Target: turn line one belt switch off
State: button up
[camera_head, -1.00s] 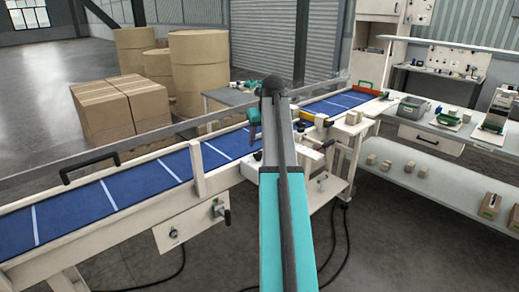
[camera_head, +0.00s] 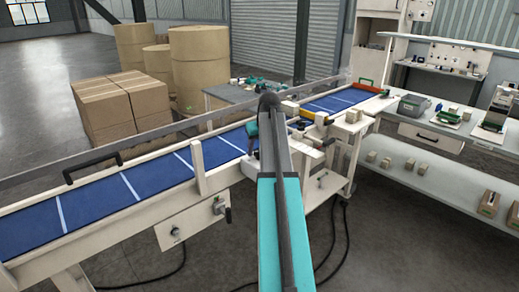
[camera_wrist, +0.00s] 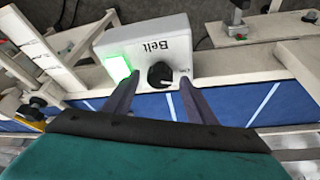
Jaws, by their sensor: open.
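In the wrist view a white switch box (camera_wrist: 177,35) labelled "Belt", upside down in the picture, sits beside the blue conveyor belt (camera_wrist: 255,107). It has a round black knob (camera_wrist: 160,75) and a lit green lamp (camera_wrist: 118,68). My gripper (camera_wrist: 160,80) is open, with one dark finger on each side of the knob. I cannot tell whether the fingers touch it. In the head view my arm hides most of the gripper and the switch box. The belt (camera_head: 95,205) runs from the lower left toward the back right there.
A second control box (camera_head: 192,228) with a lever hangs on the conveyor's near side. A guide rail (camera_head: 160,133) runs along the belt's far side. A white workbench (camera_head: 440,133) with small items stands at right. Cartons (camera_head: 118,110) and large rolls (camera_head: 200,70) stand behind.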

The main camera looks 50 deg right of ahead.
jog(key=c, duration=1)
jog(key=shift+m, duration=0.5)
jog(key=m, duration=0.1)
jog(key=m+g+h, duration=0.1)
jog(key=m, duration=0.3)
jog(key=shift+w+a+g+h, duration=0.2)
jog(key=shift+w+g+h, duration=0.05)
jog(key=shift+g+h, duration=0.15)
jog(key=m, duration=0.2)
jog(key=m+g+b, duration=0.1)
jog(key=m, duration=0.2)
jog(key=shift+w+g+h, duration=0.2)
jog(key=shift+g+h, duration=0.1)
jog(key=shift+h, duration=0.1)
jog(key=shift+m+g+b, duration=0.3)
jog(key=shift+m+g, duration=0.3)
jog(key=shift+m, duration=0.9)
